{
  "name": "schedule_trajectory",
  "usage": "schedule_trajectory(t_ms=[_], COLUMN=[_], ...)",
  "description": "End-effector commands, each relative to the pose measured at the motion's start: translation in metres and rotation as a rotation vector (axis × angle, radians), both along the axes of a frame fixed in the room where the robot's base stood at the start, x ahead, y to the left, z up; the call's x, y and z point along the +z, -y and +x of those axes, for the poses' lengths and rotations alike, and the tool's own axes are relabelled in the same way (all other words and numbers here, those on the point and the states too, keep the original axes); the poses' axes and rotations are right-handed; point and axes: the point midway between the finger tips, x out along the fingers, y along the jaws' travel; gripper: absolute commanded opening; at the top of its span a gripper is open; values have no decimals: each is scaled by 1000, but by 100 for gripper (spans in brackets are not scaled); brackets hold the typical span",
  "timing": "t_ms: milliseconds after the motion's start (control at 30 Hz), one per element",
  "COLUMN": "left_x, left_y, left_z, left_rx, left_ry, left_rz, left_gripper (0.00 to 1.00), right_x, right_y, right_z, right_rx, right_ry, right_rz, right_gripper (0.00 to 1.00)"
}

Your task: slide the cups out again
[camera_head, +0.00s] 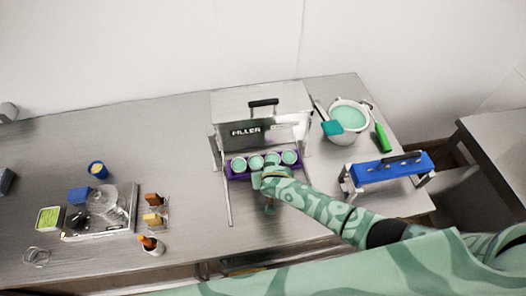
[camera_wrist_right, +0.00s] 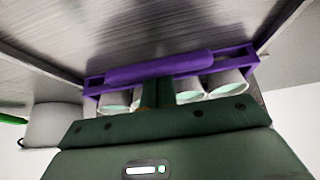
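Several white cups of pale green mix stand in a row in a purple tray (camera_head: 231,177), at the open front of the filler machine (camera_head: 262,104). The tray's purple bar (camera_wrist_right: 160,67) and cups (camera_wrist_right: 228,83) also show in the right wrist view. My right gripper (camera_head: 262,180) is at the tray's front, near its middle. In the right wrist view its dark green fingers (camera_wrist_right: 157,92) are close together and reach the bar; their tips are hidden there, so I cannot tell whether they hold it. My left gripper is in neither view.
A pot of green mix (camera_head: 349,116) with a spatula (camera_head: 332,128) stands right of the machine, near a green object (camera_head: 381,138) and a blue-topped rack (camera_head: 392,167). A tray with a clear jar (camera_head: 112,203) and small bottles stands left. The bench between is clear.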

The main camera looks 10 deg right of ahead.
Motion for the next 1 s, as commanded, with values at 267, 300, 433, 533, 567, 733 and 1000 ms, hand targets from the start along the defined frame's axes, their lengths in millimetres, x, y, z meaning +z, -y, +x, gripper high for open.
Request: schedule_trajectory(t_ms=[267, 300, 433, 533, 567, 733, 1000], left_x=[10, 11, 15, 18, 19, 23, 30], left_y=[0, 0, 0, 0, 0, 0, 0], left_z=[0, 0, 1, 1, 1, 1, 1], left_rx=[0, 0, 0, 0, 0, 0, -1], left_ry=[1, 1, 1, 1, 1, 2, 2], left_rz=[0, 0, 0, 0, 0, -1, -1], left_gripper=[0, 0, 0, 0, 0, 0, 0], right_x=[1, 1, 1, 1, 1, 0, 1], right_y=[0, 0, 0, 0, 0, 0, 0], right_z=[-15, -17, -23, -28, -30, -38, -52], right_rx=[-1, -1, -1, 0, 0, 1, -1], right_ry=[-2, -1, -2, -2, -2, -1, -2], right_rz=[1, 1, 1, 0, 0, 1, 1], right_gripper=[0, 0, 0, 0, 0, 0, 0])
